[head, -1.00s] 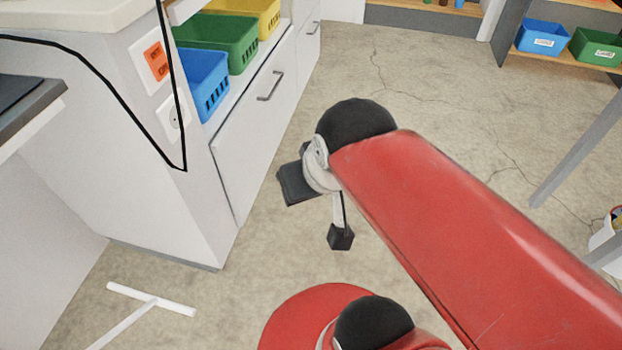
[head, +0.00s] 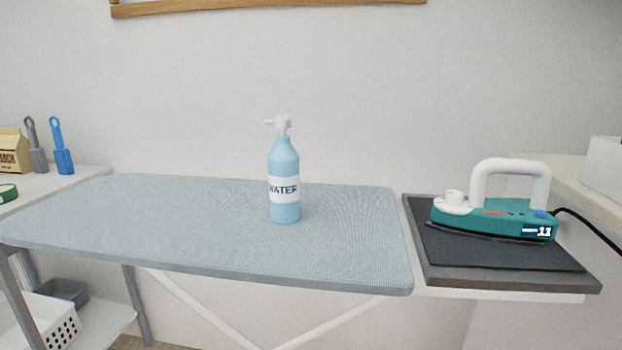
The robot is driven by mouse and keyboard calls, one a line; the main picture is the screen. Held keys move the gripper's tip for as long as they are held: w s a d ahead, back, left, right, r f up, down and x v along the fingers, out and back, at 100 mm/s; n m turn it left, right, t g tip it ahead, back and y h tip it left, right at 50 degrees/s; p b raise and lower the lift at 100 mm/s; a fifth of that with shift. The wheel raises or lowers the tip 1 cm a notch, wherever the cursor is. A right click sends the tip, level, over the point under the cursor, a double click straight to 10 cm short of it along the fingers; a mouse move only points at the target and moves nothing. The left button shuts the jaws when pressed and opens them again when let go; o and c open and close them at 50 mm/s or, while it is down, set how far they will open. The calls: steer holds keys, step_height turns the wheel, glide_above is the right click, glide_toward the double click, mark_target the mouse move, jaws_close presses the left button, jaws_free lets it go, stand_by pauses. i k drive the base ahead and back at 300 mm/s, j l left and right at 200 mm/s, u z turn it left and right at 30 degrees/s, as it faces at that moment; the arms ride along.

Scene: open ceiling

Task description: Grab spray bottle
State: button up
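A light blue spray bottle (head: 284,165) with a white nozzle and a white "WATER" label stands upright on the ironing board (head: 180,235). The nozzle points left. My gripper and arm are not in the head view now.
A teal and white iron (head: 495,220) rests on a dark pad (head: 480,255) at the board's right end, its black cord running right. On the left, a white counter (head: 80,178) holds blue and grey tools and a carton. The board around the bottle is clear.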

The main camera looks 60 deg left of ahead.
mark_target(282, 161)
steer(key=u, duration=2.4)
